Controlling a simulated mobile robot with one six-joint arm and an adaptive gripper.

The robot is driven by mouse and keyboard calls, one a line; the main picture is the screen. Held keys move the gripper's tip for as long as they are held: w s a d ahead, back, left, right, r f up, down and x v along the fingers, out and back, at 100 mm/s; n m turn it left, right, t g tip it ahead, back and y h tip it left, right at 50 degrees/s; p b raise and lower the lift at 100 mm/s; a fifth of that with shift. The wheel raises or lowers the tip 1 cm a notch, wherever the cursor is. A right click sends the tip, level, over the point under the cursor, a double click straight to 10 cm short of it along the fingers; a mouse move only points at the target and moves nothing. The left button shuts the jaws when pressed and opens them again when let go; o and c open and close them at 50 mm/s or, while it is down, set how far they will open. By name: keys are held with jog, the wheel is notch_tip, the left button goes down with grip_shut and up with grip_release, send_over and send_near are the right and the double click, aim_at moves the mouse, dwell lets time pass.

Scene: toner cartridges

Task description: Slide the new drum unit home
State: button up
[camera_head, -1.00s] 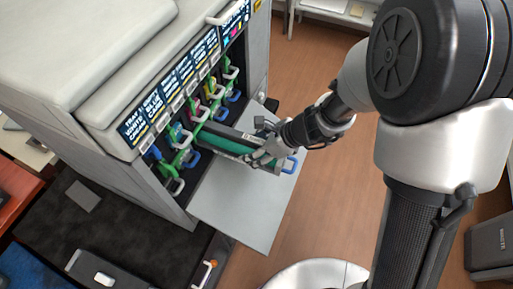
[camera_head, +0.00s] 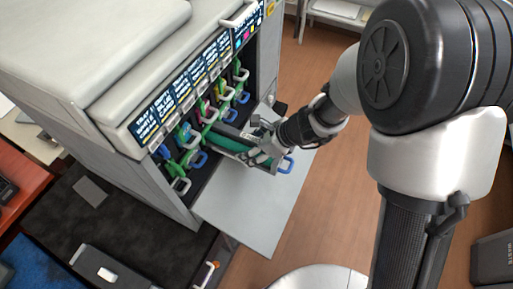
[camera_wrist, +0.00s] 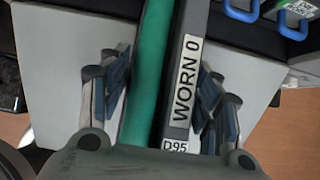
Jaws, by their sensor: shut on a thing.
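My gripper (camera_head: 262,150) is shut on a long drum unit (camera_head: 232,147) with a green cylinder and a dark grey body. In the wrist view the drum unit (camera_wrist: 150,75) runs between my two fingers (camera_wrist: 163,92), and its white label reads "WORN 0", with "D95" below. The unit's inner end is inside an open bay of the grey printer (camera_head: 170,185). The bay's inside and the unit's far end are hidden.
Green levers and blue and white handles (camera_head: 199,159) of several other units line the printer front, under a row of labels (camera_head: 185,85). The door's near part is bare. A dark mat (camera_head: 95,225) lies at the lower left.

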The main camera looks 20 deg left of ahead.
jog(key=shift+a, duration=0.3)
dwell(0.5)
jog(key=o, duration=1.8)
jog(key=shift+f, duration=0.1)
jog(key=shift+d, duration=0.2)
jog(key=shift+s+d+b, duration=0.15)
jog(key=shift+d+b, duration=0.35)
jog(key=shift+d, duration=1.4)
